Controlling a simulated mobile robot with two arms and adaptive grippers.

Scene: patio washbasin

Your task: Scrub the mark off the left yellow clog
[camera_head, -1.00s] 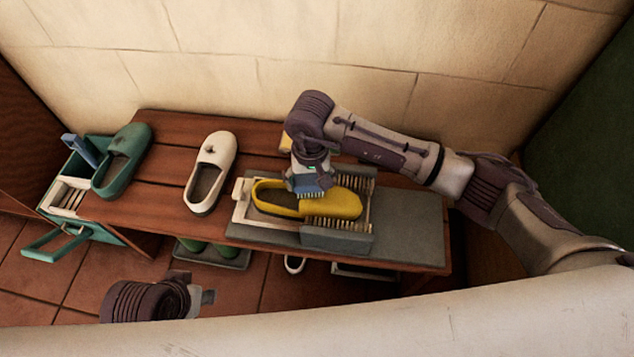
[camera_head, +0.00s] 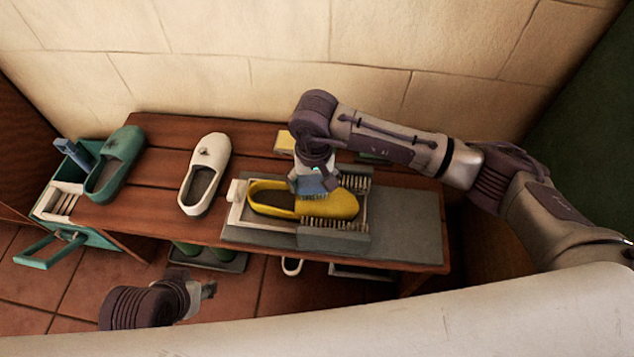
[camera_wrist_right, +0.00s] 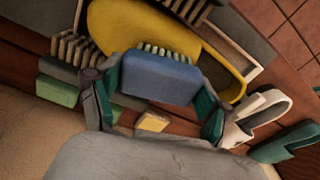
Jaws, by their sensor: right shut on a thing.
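A yellow clog (camera_head: 335,206) lies on its side-to-side axis in a white-framed holder (camera_head: 234,212) on the bench, toe to the right. My right gripper (camera_head: 313,186) is shut on a blue scrubbing brush (camera_wrist_right: 158,78) above the clog's upper, near the front of its opening. The bristles face the clog in the right wrist view (camera_wrist_right: 125,22); whether they touch it I cannot tell. No mark shows; the brush hides part of the upper. My left gripper (camera_head: 208,290) is low in front of the bench, away from the clog; its jaws are unclear.
A white clog (camera_head: 205,165) with a dark mark and a green clog (camera_head: 118,158) stand left on the bench (camera_head: 150,208). A green caddy (camera_head: 75,215) is at its left end. Bristle strips flank the yellow clog's toe. A yellow block (camera_head: 284,143) lies behind.

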